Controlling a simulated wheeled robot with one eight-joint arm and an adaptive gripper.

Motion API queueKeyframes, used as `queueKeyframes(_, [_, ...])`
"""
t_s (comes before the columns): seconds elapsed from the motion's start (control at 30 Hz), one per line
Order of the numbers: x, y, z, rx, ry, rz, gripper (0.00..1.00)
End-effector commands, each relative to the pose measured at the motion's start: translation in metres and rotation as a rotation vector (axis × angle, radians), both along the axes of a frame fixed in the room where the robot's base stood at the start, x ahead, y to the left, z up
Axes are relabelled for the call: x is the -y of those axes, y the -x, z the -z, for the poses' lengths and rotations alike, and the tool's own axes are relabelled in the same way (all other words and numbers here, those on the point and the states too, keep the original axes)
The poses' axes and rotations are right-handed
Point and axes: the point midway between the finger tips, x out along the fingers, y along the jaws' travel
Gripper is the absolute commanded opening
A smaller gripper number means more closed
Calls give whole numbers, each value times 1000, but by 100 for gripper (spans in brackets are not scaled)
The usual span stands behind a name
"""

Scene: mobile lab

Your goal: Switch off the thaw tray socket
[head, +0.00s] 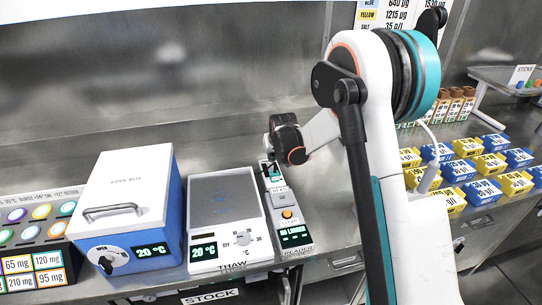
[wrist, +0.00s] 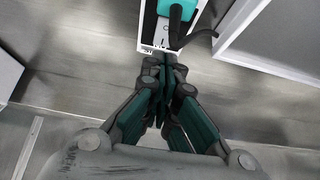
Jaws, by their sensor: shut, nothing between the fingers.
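In the wrist view a narrow white socket unit (wrist: 148,28) lies on the metal surface at the top. A teal plug (wrist: 176,9) with a black cable sits in it. Small marks show below the plug; I cannot read the switch position. My gripper (wrist: 164,62) is shut and empty, its tips close to the unit's near end; I cannot tell whether they touch. The thaw tray (head: 225,205) stands on the bench in the head view, its display reading 20 °C. There my wrist is behind the reader, and my fingertips are hard to make out.
Blue and yellow boxes (head: 482,165) fill the bench at right. A white-sided body (wrist: 275,35) rises right of the socket unit. A metal wall backs the bench.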

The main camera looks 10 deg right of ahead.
Motion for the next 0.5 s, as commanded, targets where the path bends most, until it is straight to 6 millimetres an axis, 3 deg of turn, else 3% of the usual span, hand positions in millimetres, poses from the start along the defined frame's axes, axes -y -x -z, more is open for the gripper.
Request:
queueKeyframes(0.2, [0,39,-28,0,0,0,0])
queueKeyframes(0.5, [0,66,-44,0,0,0,0])
